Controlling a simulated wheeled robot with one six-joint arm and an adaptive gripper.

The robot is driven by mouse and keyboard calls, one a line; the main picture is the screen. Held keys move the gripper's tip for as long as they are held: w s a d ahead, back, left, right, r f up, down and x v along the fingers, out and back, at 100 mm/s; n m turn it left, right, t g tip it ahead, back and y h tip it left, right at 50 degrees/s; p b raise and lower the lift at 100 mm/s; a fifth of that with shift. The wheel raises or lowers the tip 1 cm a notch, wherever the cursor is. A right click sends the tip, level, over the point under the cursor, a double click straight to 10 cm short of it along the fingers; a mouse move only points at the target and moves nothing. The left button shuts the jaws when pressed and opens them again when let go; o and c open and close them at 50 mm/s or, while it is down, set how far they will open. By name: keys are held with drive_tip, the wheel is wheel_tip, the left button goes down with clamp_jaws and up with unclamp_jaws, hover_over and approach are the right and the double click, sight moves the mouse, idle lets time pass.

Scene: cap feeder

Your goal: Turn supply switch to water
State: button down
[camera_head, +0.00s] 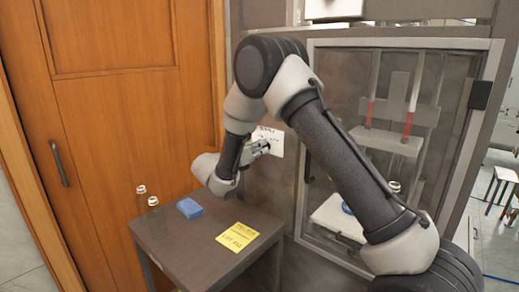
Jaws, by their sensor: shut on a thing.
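The supply switch sits at a white label plate (275,139) with dark writing, on the grey side panel beside the glazed cabinet. Little of the switch itself shows, because my gripper (264,147) is in front of it. My gripper reaches in from the left with its fingertips at the plate, shut on what appears to be the switch knob. Which way the switch points cannot be made out, and the writing is too small to read.
A glazed cabinet (400,120) with red-marked tubes stands right. A wooden door (125,110) is left.

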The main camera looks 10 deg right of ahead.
drive_tip(key=m, duration=1.2)
drive_tip(key=shift+s+d+f+m, duration=0.1)
drive_tip(key=shift+s+d+m, duration=0.05)
drive_tip(key=shift+s+m, duration=0.15)
idle(0.4)
drive_tip(key=c, duration=1.5)
unclamp_jaws()
drive_tip(key=v, duration=1.2)
drive_tip(key=shift+w, duration=0.1)
